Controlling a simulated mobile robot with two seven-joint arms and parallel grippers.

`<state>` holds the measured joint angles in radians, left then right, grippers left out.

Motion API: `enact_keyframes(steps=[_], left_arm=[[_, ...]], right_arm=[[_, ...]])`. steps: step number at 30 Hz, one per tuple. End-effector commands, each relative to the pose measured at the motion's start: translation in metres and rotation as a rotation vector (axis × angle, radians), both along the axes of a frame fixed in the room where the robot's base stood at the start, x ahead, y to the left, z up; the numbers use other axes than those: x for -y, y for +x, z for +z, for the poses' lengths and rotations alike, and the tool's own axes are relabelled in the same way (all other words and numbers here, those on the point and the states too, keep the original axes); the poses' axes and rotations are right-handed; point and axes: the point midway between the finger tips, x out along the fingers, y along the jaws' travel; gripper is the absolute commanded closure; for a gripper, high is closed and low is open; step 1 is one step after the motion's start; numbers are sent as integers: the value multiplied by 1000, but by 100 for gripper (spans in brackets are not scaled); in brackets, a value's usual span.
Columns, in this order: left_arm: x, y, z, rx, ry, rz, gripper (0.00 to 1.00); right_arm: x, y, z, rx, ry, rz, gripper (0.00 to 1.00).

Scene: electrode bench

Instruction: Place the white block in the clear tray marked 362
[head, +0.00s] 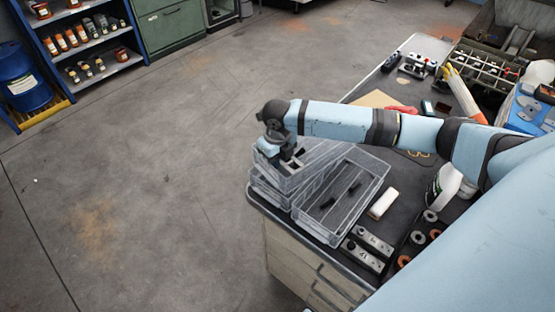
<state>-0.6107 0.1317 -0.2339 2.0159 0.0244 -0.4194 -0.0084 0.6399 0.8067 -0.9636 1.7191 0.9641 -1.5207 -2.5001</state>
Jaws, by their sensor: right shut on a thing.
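My right gripper (290,161) points down at the left end of the bench, at a clear tray (276,182). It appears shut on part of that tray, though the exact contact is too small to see. A second clear tray (366,203) stands just right of it, with a few dark pieces inside. A white block (382,204) lies on the bench right of the second tray, apart from my gripper. No number can be read on either tray. My left gripper is out of view.
Metal blocks (362,254) and several rings (417,237) lie on the near bench (335,240). A white bottle (443,188) lies under my right arm. Tools and a rack (480,75) crowd the far end. Open floor lies left of the bench.

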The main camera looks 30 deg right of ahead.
Motion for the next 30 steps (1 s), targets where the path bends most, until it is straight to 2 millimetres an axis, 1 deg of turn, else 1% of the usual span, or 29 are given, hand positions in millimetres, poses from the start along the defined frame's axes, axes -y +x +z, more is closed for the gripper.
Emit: enact_keyframes(steps=[2, 11, 12, 14, 15, 25, 28, 30], left_arm=[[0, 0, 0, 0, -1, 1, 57], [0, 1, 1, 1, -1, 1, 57], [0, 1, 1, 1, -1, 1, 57], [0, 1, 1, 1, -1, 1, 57], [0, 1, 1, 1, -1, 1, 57], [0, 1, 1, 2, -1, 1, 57], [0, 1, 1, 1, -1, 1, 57], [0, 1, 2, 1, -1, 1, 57]], right_arm=[[0, 1, -3, 2, 1, 0, 100], [0, 1, -5, 2, 0, 0, 100], [0, 1, -7, 1, 0, -1, 84], [0, 1, -6, 2, 0, 0, 70], [0, 1, -6, 2, 0, 0, 61], [0, 1, -4, 2, 0, 0, 61], [0, 1, 6, 4, 0, 0, 61], [1, 1, 18, 5, -1, 0, 61]])
